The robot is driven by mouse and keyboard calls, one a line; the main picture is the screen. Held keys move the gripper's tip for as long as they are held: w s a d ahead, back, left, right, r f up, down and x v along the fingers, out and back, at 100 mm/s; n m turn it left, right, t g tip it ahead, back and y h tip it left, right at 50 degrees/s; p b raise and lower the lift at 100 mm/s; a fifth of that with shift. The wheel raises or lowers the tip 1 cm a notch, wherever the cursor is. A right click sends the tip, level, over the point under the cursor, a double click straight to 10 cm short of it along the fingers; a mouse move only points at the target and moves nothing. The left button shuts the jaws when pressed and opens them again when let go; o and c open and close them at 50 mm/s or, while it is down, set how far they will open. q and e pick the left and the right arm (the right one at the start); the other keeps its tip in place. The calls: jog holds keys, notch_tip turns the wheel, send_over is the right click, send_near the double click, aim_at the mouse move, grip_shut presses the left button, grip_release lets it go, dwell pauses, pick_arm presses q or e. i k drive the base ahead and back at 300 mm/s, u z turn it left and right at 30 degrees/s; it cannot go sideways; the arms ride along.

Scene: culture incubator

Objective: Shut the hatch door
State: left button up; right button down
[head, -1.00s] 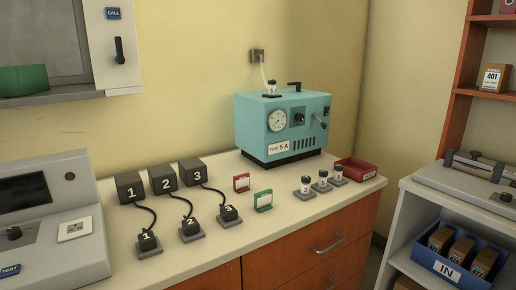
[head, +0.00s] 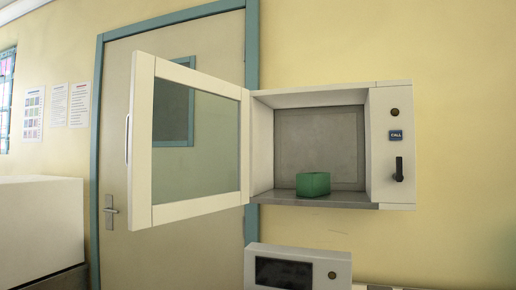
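The hatch door (head: 148,140) is a white-framed glass panel. It stands wide open, swung out to the left of the wall hatch, with a slim handle (head: 127,138) on its outer left edge. The hatch (head: 320,97) is a white box on the wall with a grey inside. A green box (head: 313,184) sits on its floor. A panel on its right side carries a black lever (head: 399,169), a blue CALL label (head: 396,135) and a small round knob. Neither of my grippers shows in the head view.
A grey machine with a dark screen (head: 284,273) stands below the hatch. A room door (head: 118,112) with a blue-green frame is behind the hatch door. A white block-shaped unit (head: 38,228) fills the lower left. The wall right of the hatch is bare.

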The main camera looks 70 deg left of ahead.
aim_at(146, 67)
jog(key=z, duration=2.25)
jog(key=k, duration=2.15)
jog(key=u, duration=1.65)
jog(key=k, duration=1.15)
